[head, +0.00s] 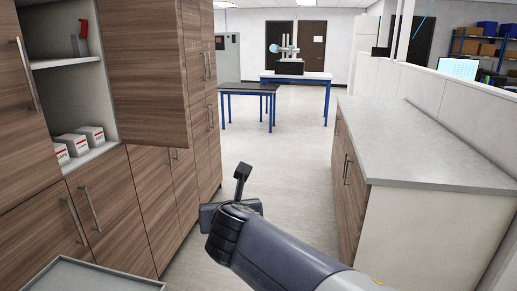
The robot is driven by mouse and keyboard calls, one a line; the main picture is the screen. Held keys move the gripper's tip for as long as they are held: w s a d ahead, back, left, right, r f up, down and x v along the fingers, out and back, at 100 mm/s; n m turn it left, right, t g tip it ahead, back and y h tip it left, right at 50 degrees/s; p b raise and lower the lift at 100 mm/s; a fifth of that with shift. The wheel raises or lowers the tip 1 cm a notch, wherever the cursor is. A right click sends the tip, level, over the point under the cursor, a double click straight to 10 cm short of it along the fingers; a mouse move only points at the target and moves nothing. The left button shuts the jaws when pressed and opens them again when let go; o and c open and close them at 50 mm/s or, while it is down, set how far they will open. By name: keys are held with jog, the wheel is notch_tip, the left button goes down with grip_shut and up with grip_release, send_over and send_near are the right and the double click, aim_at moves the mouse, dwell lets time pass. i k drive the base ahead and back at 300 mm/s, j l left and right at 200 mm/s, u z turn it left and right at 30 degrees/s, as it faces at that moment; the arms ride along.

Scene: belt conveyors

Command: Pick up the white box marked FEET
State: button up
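Several small white boxes with red markings stand in a row on the lower shelf of the open cabinet at the left. One box (93,134) is at the right end, another box (73,145) is in the middle, and a third (62,154) is at the left. The lettering is too small to read, so I cannot tell which is marked FEET. My gripper (241,178) is over the aisle floor, right of the cabinet and well apart from the boxes. Only part of its fingers shows, so its opening is unclear.
An open cabinet door (143,70) stands out to the right of the shelves. A red item (83,33) is on the upper shelf (66,62). A grey counter (410,140) lies right. A grey tray (130,280) is at bottom left. The aisle floor (290,140) is clear toward blue-legged tables.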

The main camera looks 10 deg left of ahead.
aim_at(95, 136)
jog(key=i+u, duration=0.2)
jog(key=i, duration=0.35)
jog(key=i+l+u, duration=0.2)
jog(key=i, duration=0.35)
jog(key=i+l+u, duration=0.2)
jog(key=i, duration=0.35)
jog(key=i+j+u, duration=0.4)
jog(key=i, duration=0.25)
jog(key=i+u, duration=0.45)
jog(key=i, duration=0.15)
jog(key=i+l+u, duration=0.15)
jog(key=i+u, duration=0.25)
jog(key=i, duration=0.3)
jog(key=i+j, duration=0.1)
jog(key=i, duration=0.25)
